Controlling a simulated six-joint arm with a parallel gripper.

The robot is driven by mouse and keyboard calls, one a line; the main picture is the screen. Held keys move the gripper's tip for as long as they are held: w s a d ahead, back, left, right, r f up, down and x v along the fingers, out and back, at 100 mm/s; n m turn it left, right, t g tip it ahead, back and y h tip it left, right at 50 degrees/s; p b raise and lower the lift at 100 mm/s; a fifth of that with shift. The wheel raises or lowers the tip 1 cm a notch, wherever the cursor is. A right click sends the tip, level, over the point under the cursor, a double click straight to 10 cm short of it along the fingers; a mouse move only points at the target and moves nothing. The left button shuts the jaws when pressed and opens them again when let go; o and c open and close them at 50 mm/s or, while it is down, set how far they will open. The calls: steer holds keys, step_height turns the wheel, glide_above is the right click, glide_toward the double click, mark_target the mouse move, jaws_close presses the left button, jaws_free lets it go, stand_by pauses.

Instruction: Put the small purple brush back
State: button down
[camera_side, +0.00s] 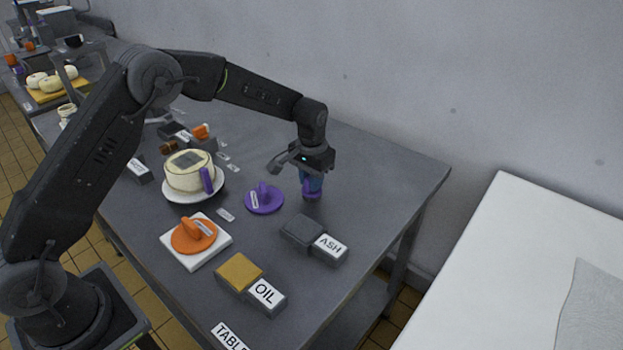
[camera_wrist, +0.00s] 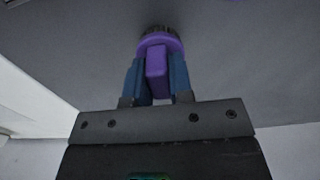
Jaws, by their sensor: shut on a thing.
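The small purple brush (camera_wrist: 157,62) is between the two blue fingers of my gripper (camera_wrist: 157,80) in the wrist view, with its dark bristles pointing away from the gripper. In the side view my gripper (camera_side: 311,178) points down over the right part of the dark table, shut on the brush (camera_side: 312,193). The brush is at or just above the table top; I cannot tell whether it touches. A purple disc with an upright handle (camera_side: 264,199) lies just left of the gripper.
The ASH block (camera_side: 303,231) and the OIL block (camera_side: 240,270) stand nearer the front. An orange disc (camera_side: 193,235) sits on a white square. A cream round cake-like thing (camera_side: 189,172) on a white plate has a purple piece at its side. The table (camera_side: 390,185) is clear to the right.

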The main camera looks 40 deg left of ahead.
steer(key=shift+f, duration=0.15)
steer(key=c, duration=1)
jaws_free()
steer(key=s+r+t, duration=0.1)
steer(key=s+r, duration=0.2)
steer(key=r, duration=0.7)
steer(key=s+r, duration=0.3)
steer(key=r, duration=0.6)
steer(key=s+a+r+t, duration=0.15)
steer(key=s+r, duration=0.35)
steer(key=s, duration=0.5)
steer(key=s+f+t, duration=0.1)
steer(key=s, duration=0.4)
steer(key=s+f+t, duration=0.1)
steer(key=s, duration=0.5)
steer(key=s+f+t, duration=0.1)
steer(key=s, duration=0.5)
steer(key=shift+f, duration=0.2)
